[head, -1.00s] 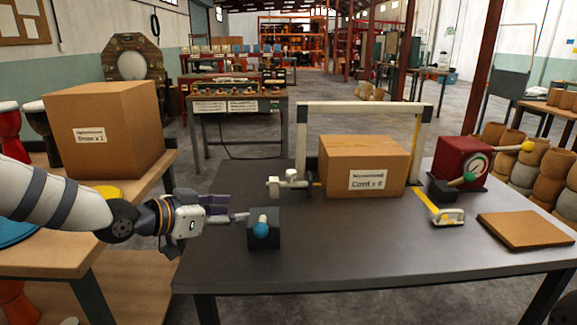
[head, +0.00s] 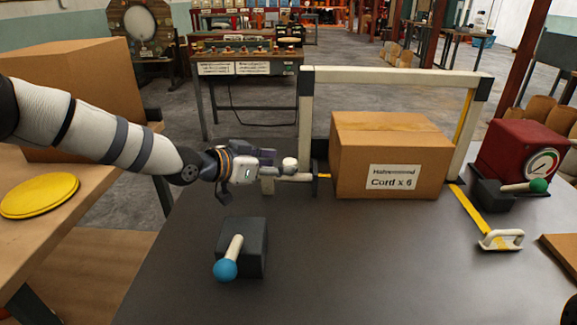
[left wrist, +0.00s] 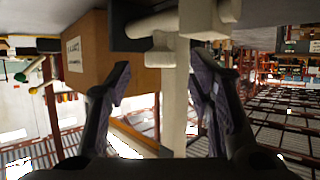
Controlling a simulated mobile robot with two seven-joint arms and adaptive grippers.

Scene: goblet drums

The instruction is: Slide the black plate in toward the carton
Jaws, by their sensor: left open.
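The carton (head: 390,160), labelled Cord x 6, stands on the dark table under a white frame. The black plate (head: 317,181) is a small dark upright piece just left of the carton, on a white rod with a round white knob (head: 290,165). My left gripper (head: 264,172) is open at the left end of this white handle. In the left wrist view my open fingers (left wrist: 163,85) stand either side of white parts, with the dark plate (left wrist: 122,25) and carton (left wrist: 88,50) beyond. I cannot tell whether the fingers touch the handle.
A dark block with a blue-knobbed lever (head: 245,245) stands at the front left. The white frame (head: 305,115) rises behind the handle. A red box with a gauge (head: 520,150) and a white handle (head: 500,240) are at the right. The front middle of the table is clear.

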